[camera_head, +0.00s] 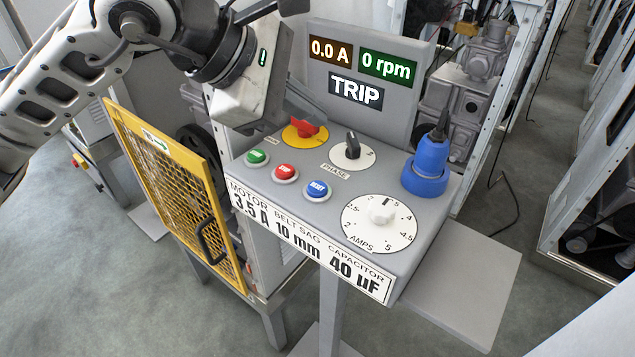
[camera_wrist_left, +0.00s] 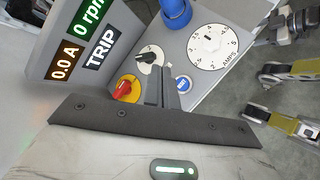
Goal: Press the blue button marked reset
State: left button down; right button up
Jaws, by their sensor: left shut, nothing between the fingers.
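The blue reset button (camera_head: 317,190) sits in a pale ring on the sloped grey panel (camera_head: 262,188), at the right end of a row with a red button (camera_head: 285,172) and a green button (camera_head: 257,157). It also shows in the left wrist view (camera_wrist_left: 184,84), just right of my fingers. My left gripper (camera_head: 318,113) is shut and empty, above the back of the panel near the red knob (camera_head: 305,128). In the left wrist view its dark fingers (camera_wrist_left: 168,78) partly cover the panel. The gripper appears apart from the blue button. My right gripper is not in view.
A black phase knob (camera_head: 352,146), a blue plug (camera_head: 427,168) and a white AMPS dial (camera_head: 380,222) stand on the panel. The upright display (camera_head: 358,90) behind reads TRIP. A yellow mesh guard (camera_head: 165,180) stands left. The space above the panel's front is clear.

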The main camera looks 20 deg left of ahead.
pick_arm(q)
jog(key=b, duration=0.5)
send_over(309, 189)
notch_tip(309, 189, down, 8)
jog(key=shift+r, duration=0.15)
jog(key=shift+f+b, duration=0.45)
jog(key=shift+f, duration=0.05)
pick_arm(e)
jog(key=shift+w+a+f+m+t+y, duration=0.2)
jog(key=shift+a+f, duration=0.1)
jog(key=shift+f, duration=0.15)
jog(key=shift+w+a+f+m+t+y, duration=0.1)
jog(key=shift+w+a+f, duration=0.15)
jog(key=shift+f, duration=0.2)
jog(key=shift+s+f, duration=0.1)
pick_arm(q)
jog(key=shift+f, duration=0.1)
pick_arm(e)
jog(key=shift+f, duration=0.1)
pick_arm(q)
jog(key=shift+f+b, duration=0.4)
jog(key=shift+b, duration=0.4)
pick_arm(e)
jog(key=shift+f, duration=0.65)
